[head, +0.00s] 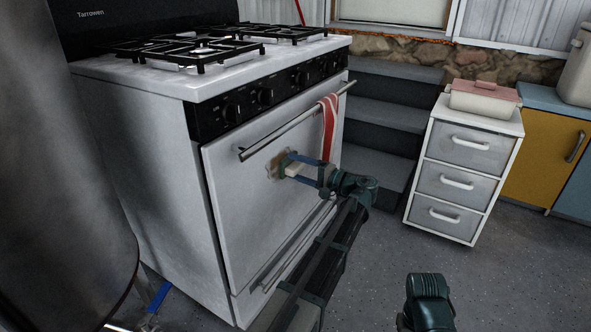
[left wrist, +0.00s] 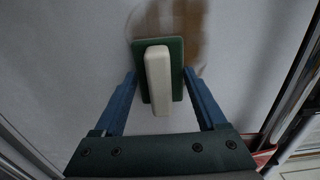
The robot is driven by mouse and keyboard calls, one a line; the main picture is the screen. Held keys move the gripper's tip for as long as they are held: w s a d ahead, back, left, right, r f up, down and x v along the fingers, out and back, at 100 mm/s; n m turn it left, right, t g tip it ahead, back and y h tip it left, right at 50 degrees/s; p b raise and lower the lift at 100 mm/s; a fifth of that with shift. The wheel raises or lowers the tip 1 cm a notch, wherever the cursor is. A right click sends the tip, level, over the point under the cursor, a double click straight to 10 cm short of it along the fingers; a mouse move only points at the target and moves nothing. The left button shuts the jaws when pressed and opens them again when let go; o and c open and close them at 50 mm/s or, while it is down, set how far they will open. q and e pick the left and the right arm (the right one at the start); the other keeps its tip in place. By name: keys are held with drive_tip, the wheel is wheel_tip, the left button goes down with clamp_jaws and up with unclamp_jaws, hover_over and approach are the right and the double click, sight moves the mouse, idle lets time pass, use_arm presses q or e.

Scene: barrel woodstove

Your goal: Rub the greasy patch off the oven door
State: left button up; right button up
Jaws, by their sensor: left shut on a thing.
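The white oven door (head: 240,205) is shut. A brown greasy patch (head: 274,168) is on its upper middle, partly hidden by the scrubber. In the left wrist view the patch (left wrist: 198,35) shows above and to the right of the pad. My left gripper (head: 297,166) is shut on a scrubber (head: 294,171) with a cream handle and a green pad. In the left wrist view the scrubber (left wrist: 157,80) sits between the blue fingers, its pad facing the door. The pad overlaps the patch and appears against the door. My right gripper's fingers are out of view.
A handle bar (head: 290,125) crosses the door above the patch, with a red-and-white towel (head: 329,125) hanging on its right part. A lower drawer handle (head: 290,255) is below. Grey steps (head: 370,110) and a white drawer unit (head: 465,175) stand right. The floor between is clear.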

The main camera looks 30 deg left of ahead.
sight(265, 182)
use_arm(q)
drive_tip(key=shift+w, duration=1.75)
drive_tip(key=shift+s, duration=0.15)
drive_tip(key=shift+s, duration=1.75)
drive_tip(key=shift+s, duration=0.1)
drive_tip(key=shift+s+a, duration=0.2)
drive_tip(key=shift+s, duration=1.6)
drive_tip(key=shift+s+a, duration=0.15)
drive_tip(key=shift+s, duration=1.6)
drive_tip(key=shift+s+a, duration=0.2)
drive_tip(key=shift+s, duration=1.6)
